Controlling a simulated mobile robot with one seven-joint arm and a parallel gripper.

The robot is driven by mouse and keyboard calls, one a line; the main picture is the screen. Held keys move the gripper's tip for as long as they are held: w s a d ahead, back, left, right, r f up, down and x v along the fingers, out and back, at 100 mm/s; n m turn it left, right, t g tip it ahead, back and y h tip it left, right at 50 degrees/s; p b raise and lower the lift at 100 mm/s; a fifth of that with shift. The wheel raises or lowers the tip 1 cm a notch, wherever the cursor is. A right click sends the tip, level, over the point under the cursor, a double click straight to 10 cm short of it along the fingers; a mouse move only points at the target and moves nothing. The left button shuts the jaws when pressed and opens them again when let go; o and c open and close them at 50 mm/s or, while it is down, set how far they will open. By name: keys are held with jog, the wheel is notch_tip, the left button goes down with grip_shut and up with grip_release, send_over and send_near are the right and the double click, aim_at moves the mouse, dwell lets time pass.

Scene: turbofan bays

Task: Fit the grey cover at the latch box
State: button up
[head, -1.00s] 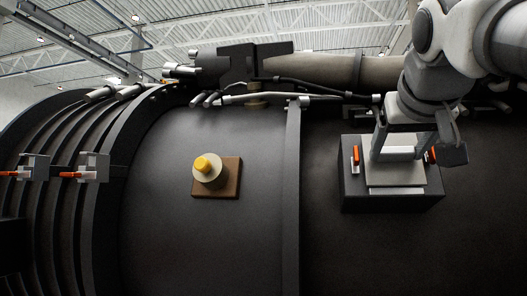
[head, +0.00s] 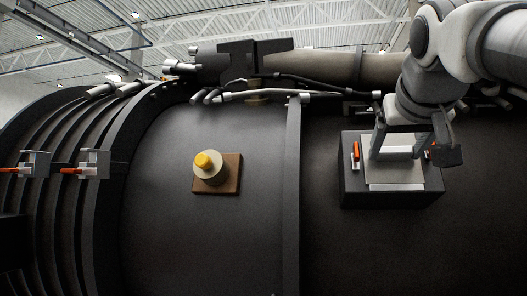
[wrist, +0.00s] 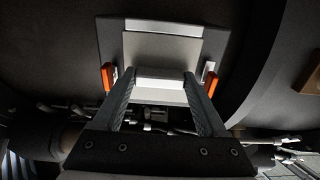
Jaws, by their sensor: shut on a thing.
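The latch box (head: 352,192) is a dark block on the casing at the right of the head view. It also shows at the top of the wrist view (wrist: 112,45). The grey cover (head: 395,174) lies over its front face; in the wrist view (wrist: 160,50) a pale strip shows beyond its far edge. Whether it touches the box is unclear. My gripper (head: 398,152) is shut on the cover's pale handle bar (wrist: 160,84), one finger at each end. An orange-handled latch (head: 356,153) stands left of the cover; another (head: 428,154) is partly hidden by my gripper.
A round pale fitting with a yellow knob (head: 205,165) sits on a brown plate (head: 232,178) left of the box. A raised rib (head: 292,190) stands between them. Pipes and cables (head: 300,90) run above. Two orange-handled clamps (head: 93,165) are at the far left.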

jog(key=o, duration=1.5)
jog(key=v, duration=1.7)
jog(key=shift+s+b, duration=0.2)
jog(key=shift+b, duration=0.1)
jog(key=w+a+f+n+g+y+b, duration=0.1)
jog(key=w+a+f+g+b, duration=0.15)
jog(key=f, duration=1.15)
jog(key=w+a+f+n+g+y+b, duration=0.15)
jog(key=w+f, duration=0.25)
jog(key=f, duration=1)
jog(key=s+a+f+g, duration=0.1)
jog(key=s+f, duration=0.1)
jog(key=f, duration=0.7)
jog(key=s+a+f+g+y, duration=0.1)
jog(key=s+f, duration=0.1)
jog(key=f, duration=0.7)
jog(key=s+a+f+g+b, duration=0.1)
jog(key=s+f, duration=0.1)
jog(key=f, duration=0.7)
jog(key=shift+s+n, duration=0.2)
jog(key=shift+n, duration=0.15)
